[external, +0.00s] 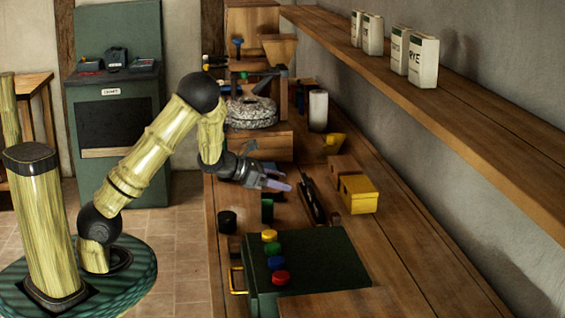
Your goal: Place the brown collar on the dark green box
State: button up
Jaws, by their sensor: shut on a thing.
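The dark green box (322,249) stands at the front of the wooden bench, with yellow, blue, green and red round knobs in a row on its top. My gripper (288,184) reaches over the bench from the left, behind and above the box and apart from it. Its fingers point right and slightly down. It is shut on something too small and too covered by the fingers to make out. I cannot pick out the brown collar for certain in this view.
A black cylinder (227,221) stands at the bench's left edge. A small dark green object (267,210) is below my gripper. A yellow box (359,194) stands to the right, and a millstone (251,112) behind. A shelf (440,110) overhangs the right side.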

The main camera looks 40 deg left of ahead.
jog(key=s+d+r+m+g+h, duration=0.1)
jog(key=s+d+r+m+g, duration=0.1)
jog(key=s+d, duration=0.4)
jog(key=s+d+r+m+g+h, duration=0.1)
jog(key=s+d+r+m+g, duration=0.2)
jog(key=d, duration=0.8)
jog(key=s+d+r+m+g+h, duration=0.2)
jog(key=s+d+m+g, duration=0.4)
jog(key=s+d, duration=0.3)
jog(key=shift+s+d+r+g, duration=0.3)
jog(key=shift+r+g, duration=0.1)
jog(key=shift+g, duration=0.1)
jog(key=s+d+r+m+g, duration=0.2)
jog(key=s+d+m+g, duration=0.1)
jog(key=s, duration=0.4)
jog(key=shift+d+r+g+y, duration=0.3)
jog(key=shift+d, duration=0.05)
send_over(319, 259)
jog(key=shift+f, duration=3.15)
jog(key=shift+f, duration=1.85)
